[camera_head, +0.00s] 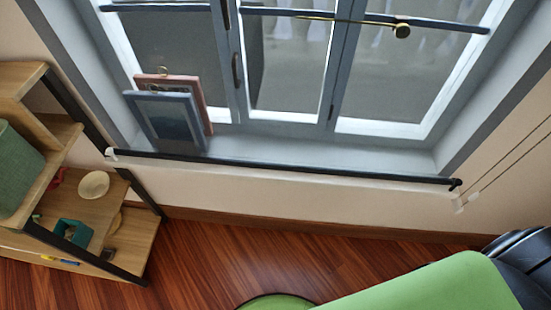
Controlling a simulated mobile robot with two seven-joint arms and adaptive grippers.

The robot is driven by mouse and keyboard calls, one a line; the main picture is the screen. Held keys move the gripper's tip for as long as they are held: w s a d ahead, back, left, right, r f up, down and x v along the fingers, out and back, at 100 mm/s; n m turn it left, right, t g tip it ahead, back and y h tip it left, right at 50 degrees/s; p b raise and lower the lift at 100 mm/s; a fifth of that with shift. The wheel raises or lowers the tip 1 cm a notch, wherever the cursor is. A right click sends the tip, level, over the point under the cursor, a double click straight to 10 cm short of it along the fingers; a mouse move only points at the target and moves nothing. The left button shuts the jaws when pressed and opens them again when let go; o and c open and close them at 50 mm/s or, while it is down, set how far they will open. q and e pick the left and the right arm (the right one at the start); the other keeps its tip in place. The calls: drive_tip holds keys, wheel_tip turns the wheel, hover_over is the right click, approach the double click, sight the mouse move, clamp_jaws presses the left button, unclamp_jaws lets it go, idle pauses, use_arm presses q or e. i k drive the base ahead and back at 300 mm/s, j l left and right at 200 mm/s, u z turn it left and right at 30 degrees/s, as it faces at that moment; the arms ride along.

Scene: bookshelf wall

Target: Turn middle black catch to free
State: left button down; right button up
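The blue-grey window has a dark, narrow catch (237,70) standing upright on its middle upright frame bar. Another dark fitting (226,14) sits higher on the same bar, near the top edge of the view. A small dark fitting (331,111) is low on the upright to the right. I cannot tell for sure which is the middle black catch, or how any of them is latched. Neither of my grippers is in view.
A black rail (290,169) runs along the sill's front. Two picture frames, one blue (168,122) and one pink (187,84), lean at the left. Wooden shelves (125,245) stand left; a green surface (440,288) fills lower right.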

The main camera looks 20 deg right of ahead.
sight(456, 181)
drive_tip(key=z, duration=2.1)
